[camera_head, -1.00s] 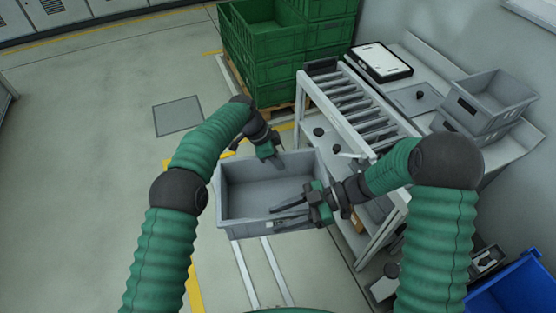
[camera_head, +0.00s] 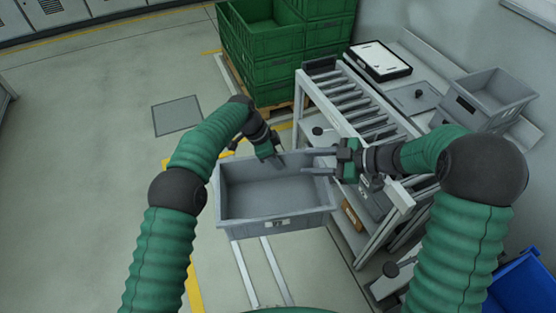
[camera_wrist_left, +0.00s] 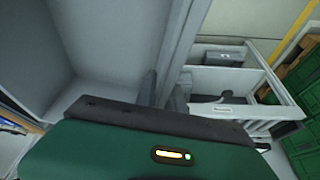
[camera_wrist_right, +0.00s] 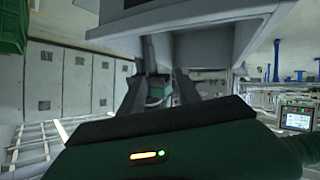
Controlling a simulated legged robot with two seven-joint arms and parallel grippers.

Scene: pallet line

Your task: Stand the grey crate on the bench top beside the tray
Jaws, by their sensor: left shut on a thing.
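The empty grey crate (camera_head: 275,227) hangs over the floor in front of the bench, with a small label on its near wall. My left gripper (camera_head: 277,161) is shut on the crate's far wall; the crate's inside also fills much of the left wrist view (camera_wrist_left: 105,45). My right gripper (camera_head: 320,162) is open at the crate's right end, its two fingers spread. In the right wrist view, the crate (camera_wrist_right: 205,45) is above the open fingers. A white, black-edged tray (camera_head: 378,62) lies on the bench top (camera_head: 440,70) at the back.
A roller track (camera_head: 350,97) runs along the bench's left side. Green crates (camera_head: 285,50) are stacked on a pallet behind. A blue bin (camera_head: 525,290) is at the lower right. The floor at left is clear.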

